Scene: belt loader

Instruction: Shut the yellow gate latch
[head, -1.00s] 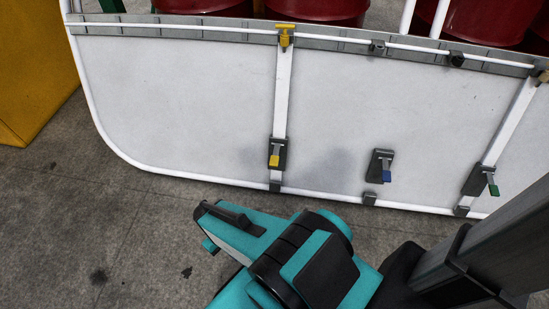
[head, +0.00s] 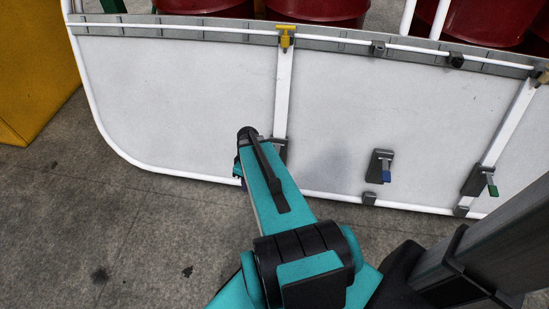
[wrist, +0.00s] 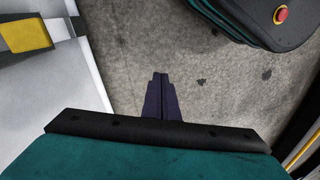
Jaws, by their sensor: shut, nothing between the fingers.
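The yellow gate latch is mostly behind my arm in the head view. Only the edge of its dark bracket (head: 283,148) shows, low on a white upright of the pale gate panel (head: 180,100). In the wrist view a yellow latch handle (wrist: 26,36) with grey metal beside it shows at the upper left, on the white panel. My gripper (wrist: 160,76) is shut and empty, over bare floor to the right of that handle in the wrist view and apart from it. In the head view my arm's end hides most of the gripper.
A blue-tipped latch (head: 381,166) and a green-tipped latch (head: 480,180) sit farther right on the panel. A yellow clamp (head: 286,34) is on the top rail. Red drums (head: 320,10) stand behind. A yellow block (head: 35,75) is at left. The concrete floor in front is clear.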

